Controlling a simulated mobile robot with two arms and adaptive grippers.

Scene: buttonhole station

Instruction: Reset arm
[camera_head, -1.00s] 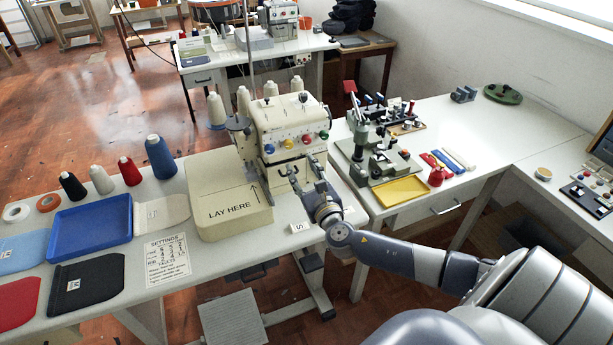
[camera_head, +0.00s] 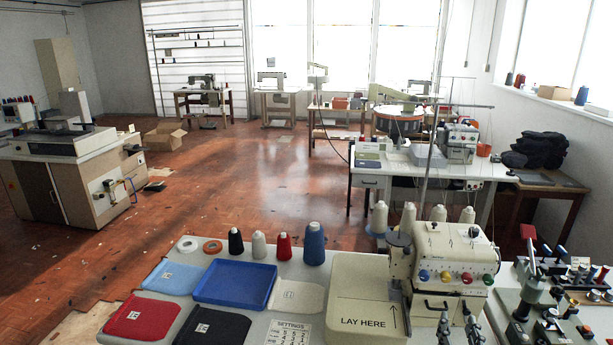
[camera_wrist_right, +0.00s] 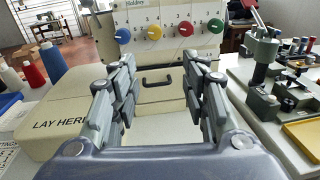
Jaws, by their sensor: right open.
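My right gripper (camera_head: 459,328) shows at the bottom edge of the head view, in front of the cream overlock sewing machine (camera_head: 455,259). In the right wrist view the gripper (camera_wrist_right: 159,90) is open and empty, its two fingers apart. The machine (camera_wrist_right: 121,50), with its coloured dials and dark handle (camera_wrist_right: 157,79), stands beyond the fingers. I cannot tell how far the fingertips are from it. The rest of my right arm is out of the head view. My left gripper is not in view.
Left of the machine are the cream "LAY HERE" box (camera_head: 365,290), a blue tray (camera_head: 234,283), fabric pieces and thread cones. The green buttonhole device (camera_head: 535,290) stands at right. Open floor (camera_head: 200,220) lies behind the table.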

